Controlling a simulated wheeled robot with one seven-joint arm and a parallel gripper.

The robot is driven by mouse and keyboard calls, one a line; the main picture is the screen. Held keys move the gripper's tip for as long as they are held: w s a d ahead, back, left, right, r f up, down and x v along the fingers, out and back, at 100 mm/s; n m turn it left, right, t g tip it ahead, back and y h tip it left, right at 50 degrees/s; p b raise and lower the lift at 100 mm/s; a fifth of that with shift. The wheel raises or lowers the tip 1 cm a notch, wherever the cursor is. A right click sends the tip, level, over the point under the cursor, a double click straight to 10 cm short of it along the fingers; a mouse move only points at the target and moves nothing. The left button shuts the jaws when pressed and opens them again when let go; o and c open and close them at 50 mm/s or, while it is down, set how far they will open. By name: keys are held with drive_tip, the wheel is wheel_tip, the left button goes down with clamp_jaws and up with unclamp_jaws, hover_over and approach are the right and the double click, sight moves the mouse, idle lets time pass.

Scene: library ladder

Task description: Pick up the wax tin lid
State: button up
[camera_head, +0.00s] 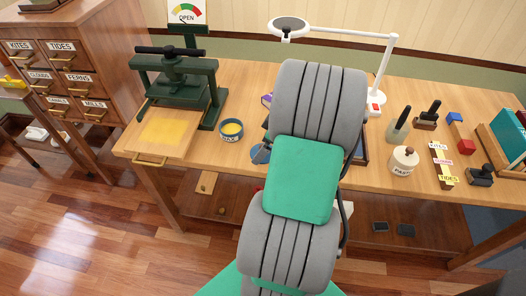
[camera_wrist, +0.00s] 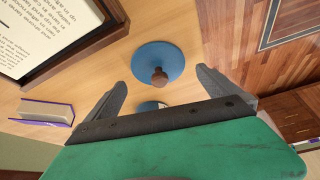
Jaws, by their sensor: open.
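The wax tin lid is a flat blue disc with a brown knob (camera_wrist: 158,62). It lies on the wooden bench in the wrist view, knob towards the camera. In the head view only a blue edge of the lid (camera_head: 257,154) shows beside my arm. My gripper (camera_wrist: 160,79) is open and empty, its two grey fingers on either side of the lid's near side. The knob is roughly centred between the fingertips; the height gap is hard to judge. The open blue wax tin (camera_head: 231,130) with yellow wax stands left of my arm.
A dark green press (camera_head: 174,80) stands left of the tin. A purple book (camera_wrist: 42,112) and a framed text page (camera_wrist: 50,35) lie near the lid. The bench edge and wood floor (camera_wrist: 235,40) are close on the lid's right in the wrist view.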

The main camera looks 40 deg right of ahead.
drive_tip(key=shift+w+a+f, duration=0.1)
drive_tip(key=shift+w+f, duration=0.2)
drive_tip(key=shift+f, duration=0.3)
drive_tip(key=shift+c, duration=0.2)
drive_tip(key=c, duration=1.3)
